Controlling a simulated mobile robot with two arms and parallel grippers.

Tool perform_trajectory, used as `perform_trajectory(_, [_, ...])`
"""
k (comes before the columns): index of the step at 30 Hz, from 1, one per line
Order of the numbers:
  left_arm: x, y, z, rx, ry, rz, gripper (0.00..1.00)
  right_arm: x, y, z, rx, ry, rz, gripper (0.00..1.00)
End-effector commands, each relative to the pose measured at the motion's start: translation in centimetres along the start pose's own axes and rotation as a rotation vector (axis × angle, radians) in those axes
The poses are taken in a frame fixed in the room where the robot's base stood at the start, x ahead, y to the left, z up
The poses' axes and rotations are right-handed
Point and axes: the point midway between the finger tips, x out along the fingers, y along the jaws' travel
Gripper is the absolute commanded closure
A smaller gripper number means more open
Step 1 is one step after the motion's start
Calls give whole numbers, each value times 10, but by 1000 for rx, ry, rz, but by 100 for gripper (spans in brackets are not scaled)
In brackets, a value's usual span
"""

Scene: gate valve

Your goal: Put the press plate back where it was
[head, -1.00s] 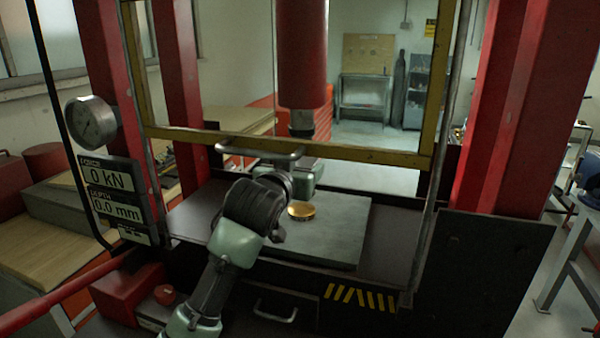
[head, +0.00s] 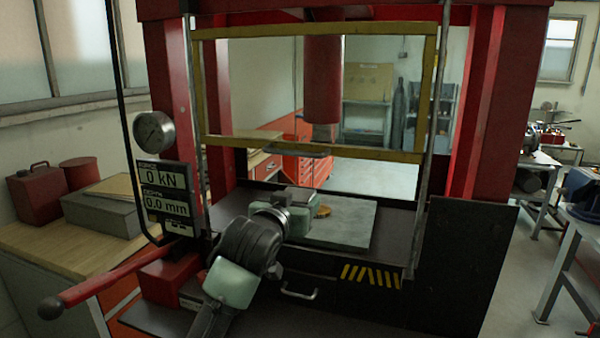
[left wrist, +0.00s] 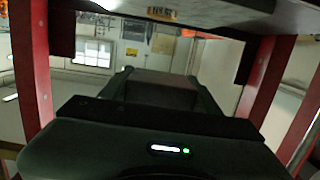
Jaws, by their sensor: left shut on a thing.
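The press plate (head: 348,221) is a flat grey slab at the black bed of the red press in the head view. A small brass round piece (head: 323,211) lies on it. My left gripper (head: 306,208) is at the plate's left part, shut on the plate, just beside the brass piece. Its body and my wrist hide the plate's left side and the grip itself. In the left wrist view my gripper body (left wrist: 155,125) fills the bottom, and a grey slab edge shows at the top. My right gripper is not in view.
The yellow guard frame (head: 310,149) hangs above the bed, with the red ram (head: 322,85) behind it. Red posts (head: 478,110) stand at both sides. A gauge (head: 153,131) and readouts are at the left. A red lever (head: 115,275) juts out at the front left.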

Motion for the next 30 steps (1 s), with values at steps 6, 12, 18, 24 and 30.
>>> perform_trajectory(6, [-12,-11,28,-4,9,-22,100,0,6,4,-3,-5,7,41])
perform_trajectory(12, [-31,-25,65,-9,8,-55,100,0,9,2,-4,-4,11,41])
perform_trajectory(18, [-69,-46,123,-17,3,-111,100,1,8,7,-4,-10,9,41])
perform_trajectory(24, [-125,-68,173,-27,5,-178,100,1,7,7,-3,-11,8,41])
perform_trajectory(30, [-187,-84,208,-33,6,-237,100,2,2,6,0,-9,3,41])
